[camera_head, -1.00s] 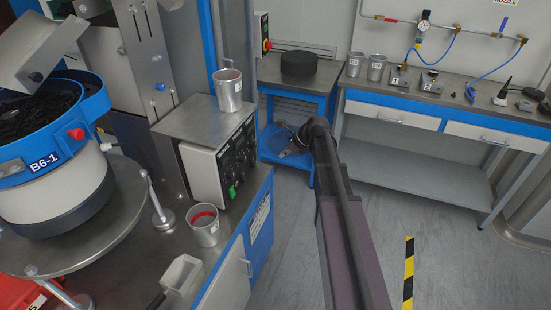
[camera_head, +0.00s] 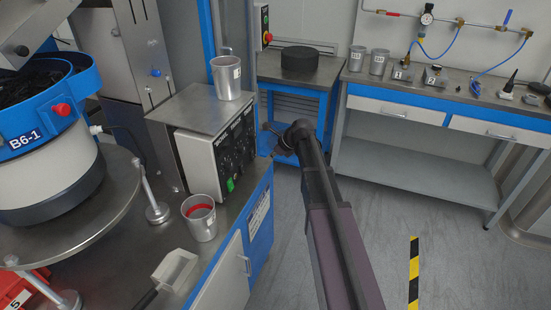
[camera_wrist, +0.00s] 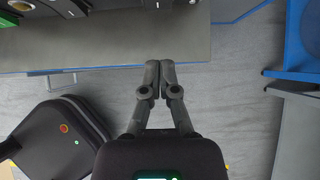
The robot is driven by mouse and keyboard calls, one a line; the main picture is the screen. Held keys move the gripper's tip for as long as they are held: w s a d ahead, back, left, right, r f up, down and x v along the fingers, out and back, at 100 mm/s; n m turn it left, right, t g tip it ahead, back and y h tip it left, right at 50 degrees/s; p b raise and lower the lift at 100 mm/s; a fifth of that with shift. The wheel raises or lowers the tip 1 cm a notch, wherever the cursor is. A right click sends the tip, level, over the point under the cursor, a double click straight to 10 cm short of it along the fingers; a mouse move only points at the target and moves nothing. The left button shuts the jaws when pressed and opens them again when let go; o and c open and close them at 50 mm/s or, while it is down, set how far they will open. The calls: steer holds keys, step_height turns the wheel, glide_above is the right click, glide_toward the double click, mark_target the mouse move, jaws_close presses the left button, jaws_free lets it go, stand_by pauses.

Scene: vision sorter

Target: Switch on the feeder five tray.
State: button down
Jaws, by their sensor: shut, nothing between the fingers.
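A grey control box (camera_head: 196,165) stands on the left bench, with a black front panel (camera_head: 236,145) of several knobs and a green switch (camera_head: 230,185) low on its near edge. Panel markings are too small to read, and I cannot tell which control belongs to feeder five. My gripper (camera_head: 268,128) is just right of the panel, over the gap beside the bench, apparently apart from it.
A bowl feeder marked B6-1 (camera_head: 45,165) stands left. A metal cup (camera_head: 226,80) sits on the box; a red-lined cup (camera_head: 200,222) and a scoop (camera_head: 175,270) lie nearby. A blue-framed side table (camera_head: 300,75) and a workbench (camera_head: 430,92) stand behind. The floor at right is clear.

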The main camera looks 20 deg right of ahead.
mark_target(253, 154)
steer(key=shift+w+a+f+b, duration=0.1)
steer(key=shift+w+a+f, duration=0.1)
steer(key=shift+w+a, duration=0.35)
steer(key=shift+w+a+f+b, duration=0.15)
steer(key=shift+w+a+f, duration=0.2)
steer(key=shift+a, duration=0.35)
steer(key=shift+w+a+f+b, duration=0.1)
steer(key=shift+w+a, duration=0.4)
steer(key=shift+a, duration=0.15)
steer(key=shift+a, duration=0.1)
